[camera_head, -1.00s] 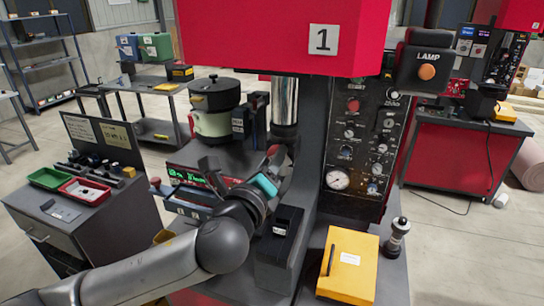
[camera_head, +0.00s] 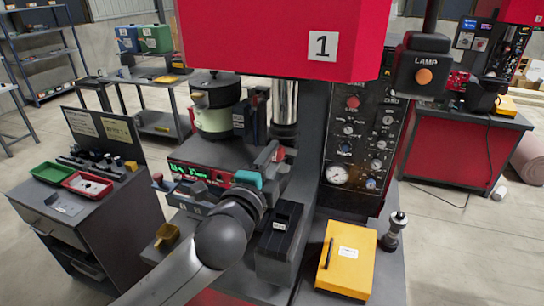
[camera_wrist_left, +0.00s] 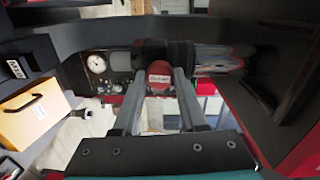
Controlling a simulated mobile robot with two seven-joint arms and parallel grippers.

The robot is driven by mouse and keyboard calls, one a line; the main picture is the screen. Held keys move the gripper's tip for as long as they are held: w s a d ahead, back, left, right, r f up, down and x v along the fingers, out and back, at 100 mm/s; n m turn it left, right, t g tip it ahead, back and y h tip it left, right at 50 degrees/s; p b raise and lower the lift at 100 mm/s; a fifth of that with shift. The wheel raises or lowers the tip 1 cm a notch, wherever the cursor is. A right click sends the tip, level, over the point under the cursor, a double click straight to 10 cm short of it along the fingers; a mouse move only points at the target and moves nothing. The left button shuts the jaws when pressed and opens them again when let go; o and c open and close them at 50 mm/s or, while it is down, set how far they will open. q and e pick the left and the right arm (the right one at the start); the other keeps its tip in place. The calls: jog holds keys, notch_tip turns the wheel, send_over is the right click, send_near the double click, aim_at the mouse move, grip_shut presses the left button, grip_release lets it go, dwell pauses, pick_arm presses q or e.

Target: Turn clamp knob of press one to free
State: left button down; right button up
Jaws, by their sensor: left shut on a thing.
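Press one has a red head (camera_head: 275,35) with a "1" label and a bright steel ram (camera_head: 284,102) beneath it. My left gripper (camera_head: 270,155) reaches in below the ram, level in the head view. In the left wrist view its two fingers (camera_wrist_left: 158,100) stand on either side of the clamp knob (camera_wrist_left: 159,73), a red-faced round knob on a black body, and are shut on it. In the head view the knob is mostly hidden by the gripper, so its turn angle cannot be read. My right gripper is out of view.
The black control panel (camera_head: 360,145) with its gauge stands right of the gripper.

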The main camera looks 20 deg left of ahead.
pick_arm(q)
jog(key=shift+n, duration=0.6)
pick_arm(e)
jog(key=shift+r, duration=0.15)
pick_arm(q)
jog(key=shift+c, duration=2.2)
grip_release()
